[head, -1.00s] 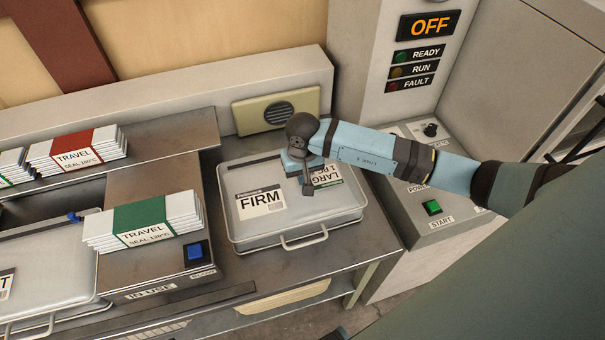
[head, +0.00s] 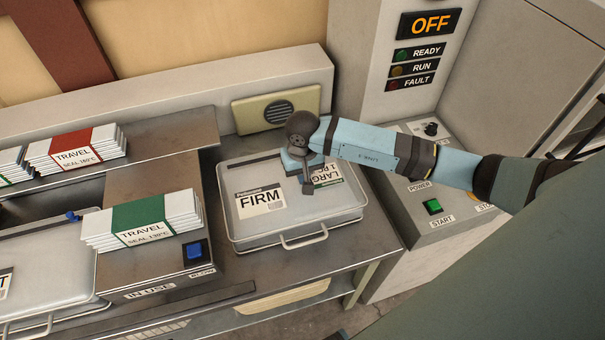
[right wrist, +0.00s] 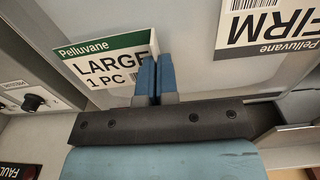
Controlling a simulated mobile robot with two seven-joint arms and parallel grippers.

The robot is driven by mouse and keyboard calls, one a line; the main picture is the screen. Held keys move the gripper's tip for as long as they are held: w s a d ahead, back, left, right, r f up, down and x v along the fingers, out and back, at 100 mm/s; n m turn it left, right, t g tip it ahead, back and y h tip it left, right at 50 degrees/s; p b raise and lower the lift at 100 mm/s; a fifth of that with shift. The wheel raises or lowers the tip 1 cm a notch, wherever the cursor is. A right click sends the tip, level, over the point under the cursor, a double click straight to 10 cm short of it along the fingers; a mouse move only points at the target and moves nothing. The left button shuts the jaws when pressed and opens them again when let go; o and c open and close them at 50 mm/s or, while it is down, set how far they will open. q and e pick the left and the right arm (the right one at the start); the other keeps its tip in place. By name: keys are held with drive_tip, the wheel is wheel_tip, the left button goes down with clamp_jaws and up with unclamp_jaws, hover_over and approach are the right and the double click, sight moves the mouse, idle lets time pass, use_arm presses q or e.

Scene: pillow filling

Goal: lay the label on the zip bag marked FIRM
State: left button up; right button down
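The zip bag marked FIRM (head: 290,214) is a flat grey case with a front handle, lying on the bench in the head view. Its white FIRM panel (head: 261,200) is at its left; the panel shows upside down in the right wrist view (right wrist: 262,25). The label (head: 328,174), white with a green band and reading LARGE 1 PC, is at the bag's right rear. My right gripper (right wrist: 154,75) has its blue fingers together at the label's edge (right wrist: 105,62), apparently pinching it. I cannot tell whether the label touches the bag. My left gripper is out of view.
A beige vented box (head: 277,110) stands behind the bag. A control panel with a green START button (head: 433,206) is at right. At left are a stack of green-banded TRAVEL packs (head: 143,222), a blue button (head: 194,251) and another grey bag (head: 50,270).

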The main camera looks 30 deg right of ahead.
drive_tip(key=shift+f, duration=0.2)
idle(0.3)
drive_tip(key=shift+f+b, duration=0.2)
drive_tip(key=shift+b, duration=0.3)
drive_tip(key=c, duration=1.3)
unclamp_jaws()
drive_tip(key=shift+r+p, duration=0.6)
drive_tip(key=shift+r, duration=0.75)
wheel_tip(320, 180, up, 4)
drive_tip(key=shift+r+p, duration=0.15)
drive_tip(key=shift+p, duration=0.6)
